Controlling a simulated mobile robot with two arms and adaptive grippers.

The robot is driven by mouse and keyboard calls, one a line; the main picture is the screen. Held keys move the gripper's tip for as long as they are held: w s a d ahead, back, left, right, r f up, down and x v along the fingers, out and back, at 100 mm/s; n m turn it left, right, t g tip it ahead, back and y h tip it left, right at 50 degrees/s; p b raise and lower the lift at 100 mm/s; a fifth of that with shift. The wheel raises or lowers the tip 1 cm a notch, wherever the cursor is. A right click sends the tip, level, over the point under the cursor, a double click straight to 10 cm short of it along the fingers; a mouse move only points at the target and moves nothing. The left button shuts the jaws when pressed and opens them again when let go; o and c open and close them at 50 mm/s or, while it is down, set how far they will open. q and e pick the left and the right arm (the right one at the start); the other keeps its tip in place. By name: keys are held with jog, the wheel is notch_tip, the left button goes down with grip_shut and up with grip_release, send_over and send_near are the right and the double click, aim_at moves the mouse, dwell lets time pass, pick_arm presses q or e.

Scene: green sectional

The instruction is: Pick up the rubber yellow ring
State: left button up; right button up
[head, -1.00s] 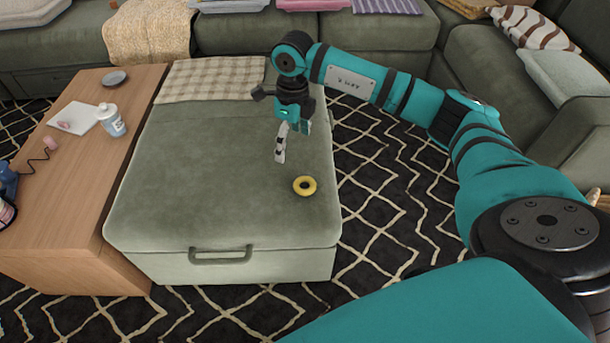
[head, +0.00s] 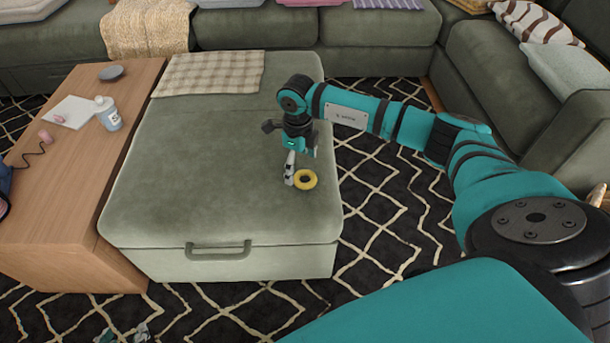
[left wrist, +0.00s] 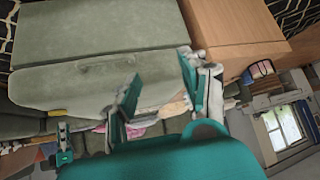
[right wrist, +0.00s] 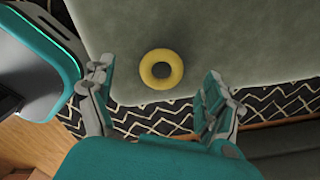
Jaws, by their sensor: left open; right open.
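The yellow ring (head: 306,187) lies flat on the green ottoman (head: 200,190) near its right edge. In the right wrist view the ring (right wrist: 147,72) lies ahead of and between the spread fingers, with nothing gripped. My right gripper (head: 302,168) is open and points down over the ring, one finger at the ring's left side in the head view; I cannot tell whether it touches. My left gripper (left wrist: 160,90) is open and empty in the left wrist view; only its tips seem to show at the head view's bottom edge.
A wooden table (head: 70,185) stands left of the ottoman with a bottle (head: 108,115), a white sheet and a grey dish (head: 111,73). A checked cloth (head: 210,74) lies at the ottoman's far end. Green sofas line the back and right. Patterned rug (head: 385,215) is open right of the ottoman.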

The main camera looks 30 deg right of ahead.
aim_at(303, 180)
jog(key=f, duration=0.2)
jog(key=d+f+b, duration=0.1)
jog(key=f, duration=0.1)
jog(key=shift+s, duration=0.15)
jog(key=shift+f, duration=0.35)
jog(key=c, duration=1.2)
pick_arm(q)
jog(key=w+d+r+t+h, duration=0.1)
jog(key=w+d+r+t, duration=0.1)
jog(key=w+r+t, duration=0.2)
jog(key=shift+w+r, duration=0.3)
jog(key=shift+w, duration=0.15)
pick_arm(e)
jog(key=shift+c, duration=0.5)
jog(key=shift+r, duration=0.15)
